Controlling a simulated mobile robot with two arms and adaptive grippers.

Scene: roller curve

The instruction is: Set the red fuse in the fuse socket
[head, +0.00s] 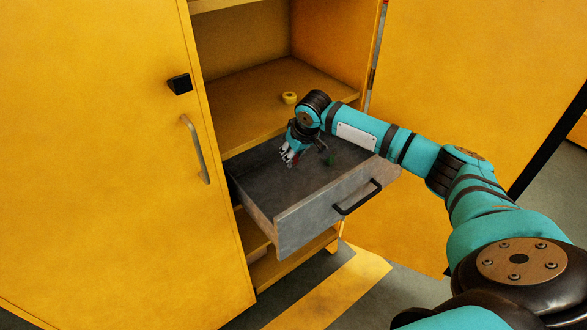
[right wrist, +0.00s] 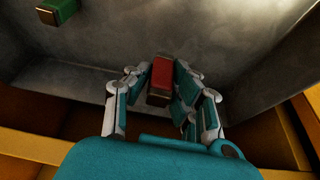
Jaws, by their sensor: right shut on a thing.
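The red fuse (right wrist: 161,80), a small block with brass-coloured ends, stands between the fingers of my right gripper (right wrist: 165,88) in the right wrist view. The fingers are shut on its sides. In the head view my right gripper (head: 289,156) points down inside the open grey drawer (head: 307,228), near its left side, and the fuse is mostly hidden by the fingers. I cannot tell whether the fuse touches the drawer floor. I cannot make out a fuse socket in either view. My left gripper is not in view.
A green fuse (head: 331,160) lies in the drawer to the right of my gripper; it also shows in the right wrist view (right wrist: 57,10). Drawer walls stand close around the gripper. A yellow ring-shaped thing (head: 289,97) sits on the cabinet shelf (head: 262,115) above.

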